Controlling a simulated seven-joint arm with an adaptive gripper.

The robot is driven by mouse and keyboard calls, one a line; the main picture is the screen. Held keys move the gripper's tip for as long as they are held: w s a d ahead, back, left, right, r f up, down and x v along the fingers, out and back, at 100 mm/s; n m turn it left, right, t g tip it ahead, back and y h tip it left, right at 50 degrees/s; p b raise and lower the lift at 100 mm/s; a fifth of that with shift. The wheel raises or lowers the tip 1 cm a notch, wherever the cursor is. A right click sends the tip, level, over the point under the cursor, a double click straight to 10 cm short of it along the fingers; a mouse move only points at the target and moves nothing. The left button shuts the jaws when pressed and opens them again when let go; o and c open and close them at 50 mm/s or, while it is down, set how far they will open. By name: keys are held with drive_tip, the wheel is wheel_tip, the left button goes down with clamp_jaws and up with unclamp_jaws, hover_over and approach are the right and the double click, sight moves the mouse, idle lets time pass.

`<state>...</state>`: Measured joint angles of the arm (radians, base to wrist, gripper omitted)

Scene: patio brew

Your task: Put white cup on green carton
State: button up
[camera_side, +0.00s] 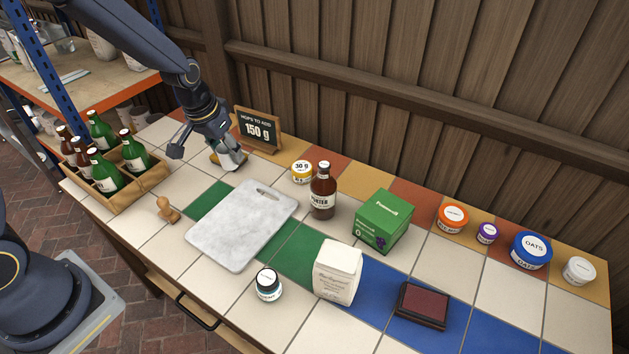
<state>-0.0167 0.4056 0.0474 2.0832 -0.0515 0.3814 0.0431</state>
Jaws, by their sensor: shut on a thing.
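The white cup (232,161) is at the back left of the tiled table, partly hidden by my gripper. My gripper (221,148) reaches down from the upper left and is shut on the cup. The cup looks tilted and is at or just above the table; I cannot tell whether it touches. The green carton (383,220) stands upright right of the table's middle, well to the right of my gripper. Its top is bare.
Between them are a sign (259,130), a small yellow-labelled jar (302,172), a brown bottle (323,192) and a marble board (243,225). A bottle crate (128,190) stands left. A white bag (338,271) stands in front of the carton; several tubs (531,250) stand right.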

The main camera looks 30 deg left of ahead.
drive_tip(key=d+r+m+h, duration=0.1)
drive_tip(key=d+r+m, duration=0.15)
drive_tip(key=d, duration=0.95)
drive_tip(key=d+r+m+h, duration=0.15)
drive_tip(key=d+m, duration=0.25)
drive_tip(key=d, duration=0.8)
approach(374, 210)
drive_tip(key=shift+w+d+f+g+y, duration=0.1)
drive_tip(key=shift+w+d+g+y, duration=0.05)
drive_tip(key=shift+d+g+y, duration=0.25)
drive_tip(key=shift+w+d+f, duration=0.15)
drive_tip(key=shift+w+f, duration=0.2)
drive_tip(key=shift+f, duration=0.05)
drive_tip(key=shift+x, duration=1.75)
drive_tip(key=shift+s+f, duration=0.15)
drive_tip(key=o, duration=0.8)
